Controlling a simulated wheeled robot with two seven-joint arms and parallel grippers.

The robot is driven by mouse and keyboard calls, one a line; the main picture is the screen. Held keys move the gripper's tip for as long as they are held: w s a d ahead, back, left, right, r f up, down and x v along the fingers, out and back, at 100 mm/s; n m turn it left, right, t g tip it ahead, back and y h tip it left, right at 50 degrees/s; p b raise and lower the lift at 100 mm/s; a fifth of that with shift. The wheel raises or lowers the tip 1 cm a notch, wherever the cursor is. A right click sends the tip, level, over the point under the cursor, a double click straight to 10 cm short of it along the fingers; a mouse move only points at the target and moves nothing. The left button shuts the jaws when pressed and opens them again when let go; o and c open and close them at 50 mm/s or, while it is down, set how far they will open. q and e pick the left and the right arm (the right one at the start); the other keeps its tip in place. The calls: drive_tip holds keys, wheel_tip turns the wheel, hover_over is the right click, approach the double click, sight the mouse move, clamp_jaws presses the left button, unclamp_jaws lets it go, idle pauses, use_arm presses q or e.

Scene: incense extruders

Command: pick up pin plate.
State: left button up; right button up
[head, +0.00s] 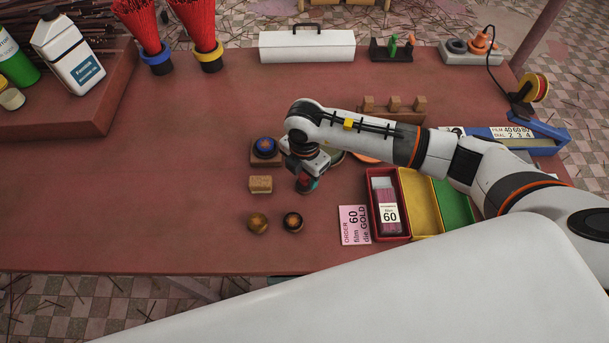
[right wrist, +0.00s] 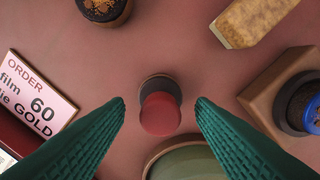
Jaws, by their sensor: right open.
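A small piece with a red knob on a dark round base (right wrist: 160,105) stands on the table in the right wrist view; it looks like the pin plate, though I cannot see any pins. My right gripper (head: 306,186) hangs above the table, pointing down. In the right wrist view its two green fingers (right wrist: 160,112) are open, one on each side of the red knob, with a gap on both sides. In the head view the gripper mostly hides this piece. My left gripper is not in view.
An order card (head: 354,225) and coloured bins (head: 422,200) lie to the right. The table's left middle is clear.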

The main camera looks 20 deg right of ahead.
drive_tip(key=shift+f, duration=0.6)
clamp_jaws()
drive_tip(key=shift+r, duration=0.15)
